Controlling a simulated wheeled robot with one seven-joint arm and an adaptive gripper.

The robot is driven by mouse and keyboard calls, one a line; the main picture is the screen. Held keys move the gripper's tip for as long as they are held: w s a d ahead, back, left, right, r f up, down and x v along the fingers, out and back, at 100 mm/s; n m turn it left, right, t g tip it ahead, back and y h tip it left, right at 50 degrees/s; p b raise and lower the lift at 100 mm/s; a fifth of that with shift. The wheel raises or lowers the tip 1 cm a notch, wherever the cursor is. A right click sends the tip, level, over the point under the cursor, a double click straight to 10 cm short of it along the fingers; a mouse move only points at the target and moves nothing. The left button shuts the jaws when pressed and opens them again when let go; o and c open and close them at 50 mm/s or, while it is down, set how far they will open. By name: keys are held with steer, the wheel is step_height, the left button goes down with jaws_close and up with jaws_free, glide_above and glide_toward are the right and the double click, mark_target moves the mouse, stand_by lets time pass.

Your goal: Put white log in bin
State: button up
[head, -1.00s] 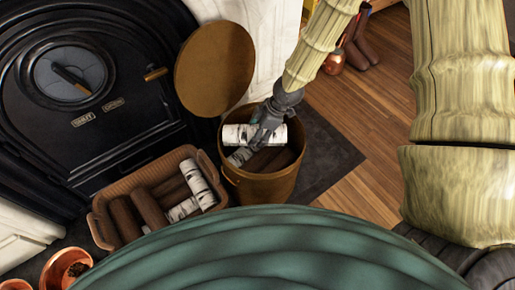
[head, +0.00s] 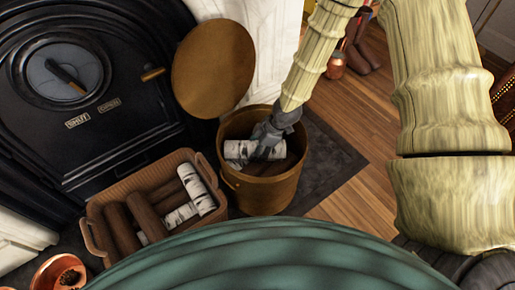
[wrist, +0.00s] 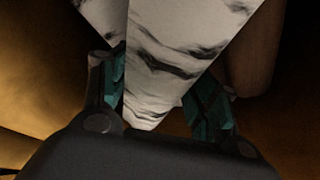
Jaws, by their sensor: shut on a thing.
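A white birch log (head: 239,150) with dark bark marks lies roughly level inside the mouth of the brown round bin (head: 262,196). My gripper (head: 266,146) reaches down into the bin and is shut on this log. In the wrist view the log (wrist: 165,60) runs between the two teal-padded fingers of my gripper (wrist: 160,85). The log sits below the bin's rim. Brown logs show beneath it in the bin. I cannot tell whether the log rests on them. My gripper hides part of the log.
A brown basket (head: 98,236) left of the bin holds several brown and white logs. A round lid (head: 213,68) stands open behind the bin. The black stove (head: 85,100) is at the left. Copper pots (head: 62,274) stand at the lower left.

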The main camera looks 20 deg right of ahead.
steer(key=o, duration=1.4)
steer(key=shift+f, duration=0.1)
steer(key=shift+c, duration=0.2)
steer(key=p+v, duration=0.5)
steer(key=v, duration=0.5)
steer(key=shift+r, duration=0.3)
steer(key=shift+p+v, duration=0.35)
steer(key=shift+v, duration=0.5)
